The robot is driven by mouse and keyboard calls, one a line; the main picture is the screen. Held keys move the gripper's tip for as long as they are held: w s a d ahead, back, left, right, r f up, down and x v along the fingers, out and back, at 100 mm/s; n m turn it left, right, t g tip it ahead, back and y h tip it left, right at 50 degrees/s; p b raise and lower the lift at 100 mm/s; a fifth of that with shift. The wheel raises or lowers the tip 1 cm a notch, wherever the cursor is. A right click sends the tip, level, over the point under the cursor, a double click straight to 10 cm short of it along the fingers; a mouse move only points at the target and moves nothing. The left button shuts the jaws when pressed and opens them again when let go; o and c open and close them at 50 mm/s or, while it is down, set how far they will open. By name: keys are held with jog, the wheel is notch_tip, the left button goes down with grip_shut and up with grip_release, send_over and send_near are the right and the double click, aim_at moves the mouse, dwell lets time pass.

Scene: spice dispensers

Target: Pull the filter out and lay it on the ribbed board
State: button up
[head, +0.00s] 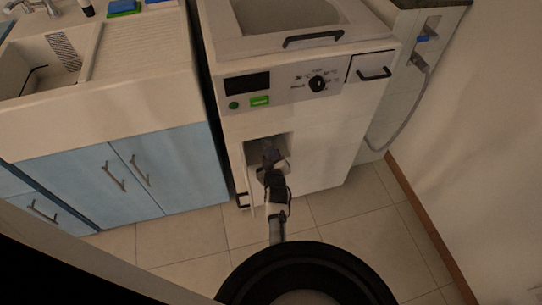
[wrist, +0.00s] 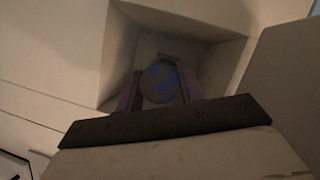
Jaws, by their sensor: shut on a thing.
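The filter (wrist: 161,84) shows in the wrist view as a round bluish-grey end inside the square recess low on the washing machine's front. My gripper (wrist: 160,92) reaches into that recess, with one finger on each side of the filter, and is shut on it. In the head view my gripper (head: 268,152) is at the mouth of the recess, and the filter is hidden behind it. The ribbed board (head: 143,45) is the pale grooved drainboard beside the sink, at the upper left of the head view. Its visible grooved part is bare.
The washing machine (head: 330,125) has a drawer handle and a dial above the recess. A small open flap (head: 243,199) hangs at the recess's left. Blue cabinets (head: 150,180) stand to the left. A grey hose (head: 405,115) runs along the right. Tiled floor (head: 185,240) is clear in front.

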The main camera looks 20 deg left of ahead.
jog(key=shift+s+d, duration=0.6)
jog(key=shift+s, duration=0.35)
dwell(0.3)
jog(key=shift+s+d+b, duration=0.25)
jog(key=shift+s+d, duration=0.3)
jog(key=shift+s, duration=0.25)
jog(key=shift+s+d+b, duration=0.25)
jog(key=shift+s+d, duration=0.3)
jog(key=shift+s, duration=0.2)
